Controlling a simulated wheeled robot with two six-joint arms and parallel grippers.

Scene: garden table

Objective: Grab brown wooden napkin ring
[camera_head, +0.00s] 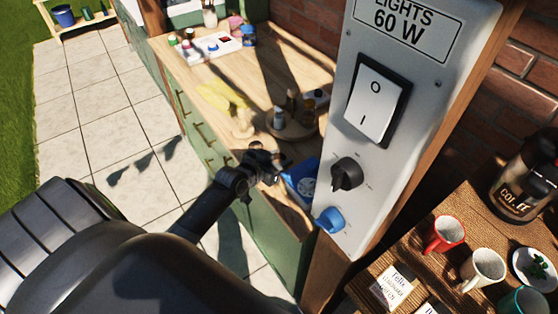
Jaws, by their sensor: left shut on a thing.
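My left gripper (272,166) is over the near part of the wooden counter, just left of a blue item and the tall switch panel. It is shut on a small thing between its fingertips. That thing is dark and shaded, and I cannot make out its shape; it may be the brown wooden napkin ring. I see no napkin ring clearly elsewhere. My right gripper is not in view.
The switch panel (400,125) stands close right of the gripper. A blue item (303,172) lies beside the gripper. Behind is a round wooden tray (306,131) with small containers. A yellow cloth (222,96) lies further left. Red (443,234) and white mugs (482,268) stand right.

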